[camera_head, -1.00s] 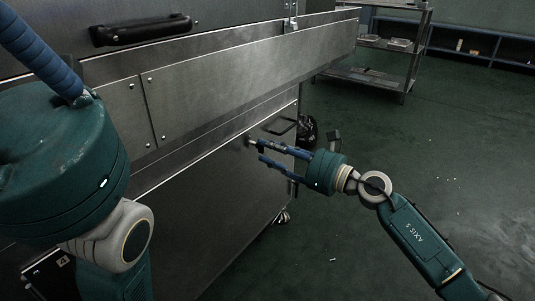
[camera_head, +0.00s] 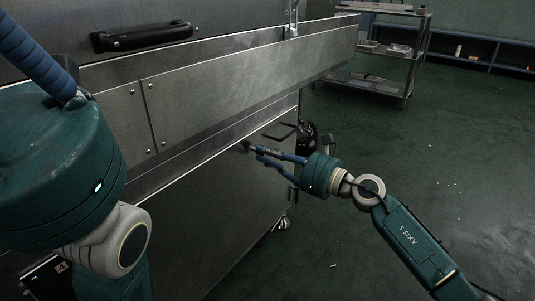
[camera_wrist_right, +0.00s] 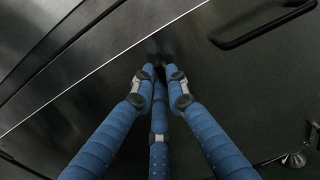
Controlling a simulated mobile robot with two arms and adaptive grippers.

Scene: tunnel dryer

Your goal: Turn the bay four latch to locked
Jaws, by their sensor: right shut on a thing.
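My right gripper (camera_head: 256,150) reaches in from the right to the lower steel panel (camera_head: 235,190) of the dryer. Its blue fingers are drawn together at the panel's face, just under the overhanging ledge. In the right wrist view the fingertips (camera_wrist_right: 158,74) meet on a small dark part (camera_wrist_right: 152,62), apparently the latch. The fingertips hide most of it, so I cannot tell which way it is turned. My left arm stands large at the left of the head view; its gripper is out of view.
A dark bar handle (camera_wrist_right: 262,26) sits on the panel to the right of the fingers. Another black handle (camera_head: 142,36) is on the upper panel. A steel cart (camera_head: 385,50) and low shelves (camera_head: 480,50) stand behind.

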